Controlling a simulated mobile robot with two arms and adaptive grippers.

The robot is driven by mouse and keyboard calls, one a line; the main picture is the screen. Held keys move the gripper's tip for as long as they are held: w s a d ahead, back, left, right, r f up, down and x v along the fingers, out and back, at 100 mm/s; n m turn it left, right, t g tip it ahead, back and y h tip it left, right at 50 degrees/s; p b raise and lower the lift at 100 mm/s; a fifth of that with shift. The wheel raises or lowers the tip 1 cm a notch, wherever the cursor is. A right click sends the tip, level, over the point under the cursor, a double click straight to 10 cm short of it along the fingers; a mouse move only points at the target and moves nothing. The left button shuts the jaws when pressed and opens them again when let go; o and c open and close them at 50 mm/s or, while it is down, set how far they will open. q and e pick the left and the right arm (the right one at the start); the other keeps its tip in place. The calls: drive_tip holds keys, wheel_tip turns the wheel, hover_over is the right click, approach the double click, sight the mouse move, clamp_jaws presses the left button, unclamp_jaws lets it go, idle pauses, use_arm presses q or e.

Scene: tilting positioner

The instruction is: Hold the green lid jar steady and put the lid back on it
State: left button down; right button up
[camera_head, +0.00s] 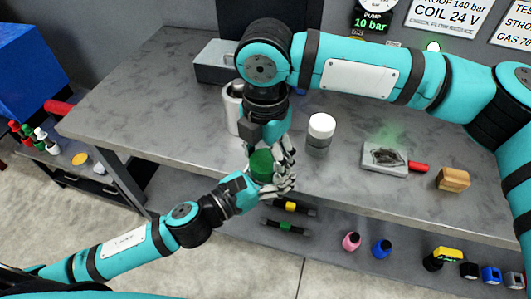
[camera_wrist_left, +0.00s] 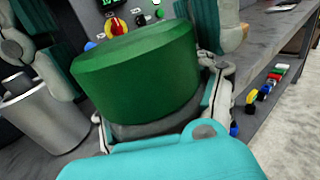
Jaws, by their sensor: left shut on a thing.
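The green lid (camera_head: 261,163) is at the table's front edge in the head view. In the left wrist view, the wide green lid (camera_wrist_left: 140,80) sits over a grey jar body (camera_wrist_left: 150,128), of which only a narrow band shows. My left gripper (camera_head: 258,187) is shut around the jar body below the lid. My right gripper (camera_head: 279,160) comes down from above. Its two teal-padded fingers stand on either side of the lid, close to its rim. The lid partly hides them, so contact is unclear. Whether the lid is fully seated cannot be told.
A metal can (camera_head: 234,108) stands close behind the right gripper. A white-capped jar (camera_head: 320,131), a grey plate (camera_head: 384,158) with a red handle and a wooden block (camera_head: 453,179) stand to the right on the grey table (camera_head: 170,100). Small bottles sit on the shelf below.

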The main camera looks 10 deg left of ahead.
drive_tip(key=c, duration=0.8)
drive_tip(key=m, duration=1.8)
drive_tip(key=shift+m, duration=0.4)
drive_tip(key=o, duration=1.4)
drive_tip(key=shift+c, duration=0.2)
wheel_tip(320, 180, up, 12)
